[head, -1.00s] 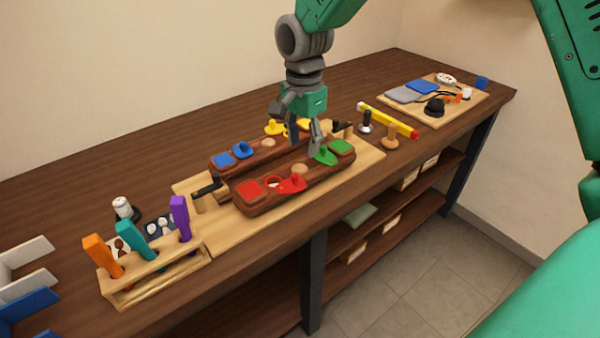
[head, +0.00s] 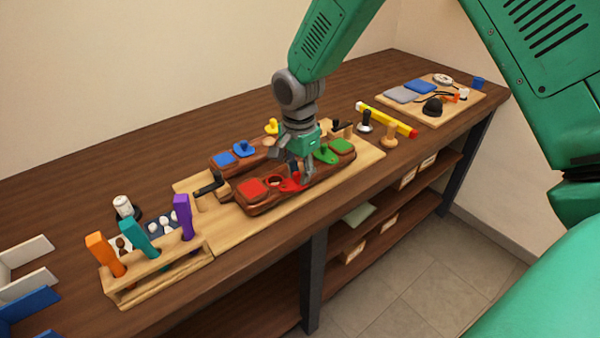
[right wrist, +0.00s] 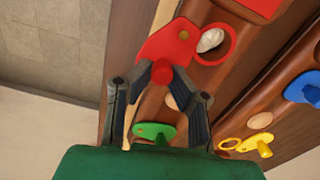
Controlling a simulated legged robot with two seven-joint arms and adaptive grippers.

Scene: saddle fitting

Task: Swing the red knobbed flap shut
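The red flap (right wrist: 165,42) with its round red knob (right wrist: 163,73) lies beside a red-rimmed hole (right wrist: 214,42) in the near brown bar. The hole is uncovered and something whitish shows inside it. In the head view the flap (head: 292,184) sits right of the red square pad (head: 252,189). My right gripper (right wrist: 163,68) is down at the knob, one finger on each side, tips closed in against it; it also shows in the head view (head: 300,173), hiding part of the flap. My left gripper is not in view.
A green flap (head: 326,155) lies close right of my gripper. Blue (head: 244,149) and yellow (head: 272,127) flaps sit on the far bar. A black-handled clamp (head: 208,187) stands at the board's left, and a rack of upright handles (head: 155,273) farther left.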

